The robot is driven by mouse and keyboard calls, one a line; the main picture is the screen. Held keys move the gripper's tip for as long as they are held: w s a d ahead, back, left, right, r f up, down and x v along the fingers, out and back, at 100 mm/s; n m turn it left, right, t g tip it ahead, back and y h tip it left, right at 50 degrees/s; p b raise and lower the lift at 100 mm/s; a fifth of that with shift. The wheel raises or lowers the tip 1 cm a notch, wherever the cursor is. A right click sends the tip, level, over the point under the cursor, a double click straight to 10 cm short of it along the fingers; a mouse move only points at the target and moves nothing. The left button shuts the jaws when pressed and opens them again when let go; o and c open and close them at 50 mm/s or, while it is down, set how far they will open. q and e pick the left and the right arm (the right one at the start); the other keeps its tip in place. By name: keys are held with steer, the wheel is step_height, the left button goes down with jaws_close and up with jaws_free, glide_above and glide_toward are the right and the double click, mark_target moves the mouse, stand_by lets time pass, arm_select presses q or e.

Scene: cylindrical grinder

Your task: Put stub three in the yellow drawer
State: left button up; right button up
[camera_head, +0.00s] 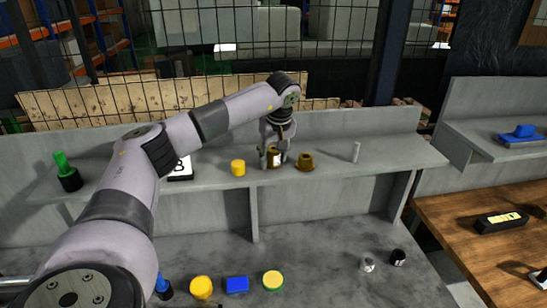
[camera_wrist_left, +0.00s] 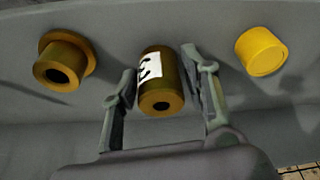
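Stub three is a short brass cylinder with a bore and a white label reading 3. It stands on the grey shelf in the head view (camera_head: 275,160) and shows in the middle of the left wrist view (camera_wrist_left: 161,88). My left gripper (camera_head: 275,155) reaches down over it. In the left wrist view the left gripper's fingers (camera_wrist_left: 163,95) are on either side of the stub, with gaps showing, so it is open around it. My right gripper is not in view. I see no yellow drawer in either view.
A flanged brass part (camera_head: 305,162) stands right of the stub and a yellow cylinder (camera_head: 238,167) left. A thin grey pin (camera_head: 356,151) stands farther right. The lower bench holds yellow and blue pieces (camera_head: 237,284). A wooden table (camera_head: 470,220) is at right.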

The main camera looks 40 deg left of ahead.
arm_select(q)
jaws_close()
stand_by(0.3)
steer(key=shift+r, duration=0.1)
stand_by(0.4)
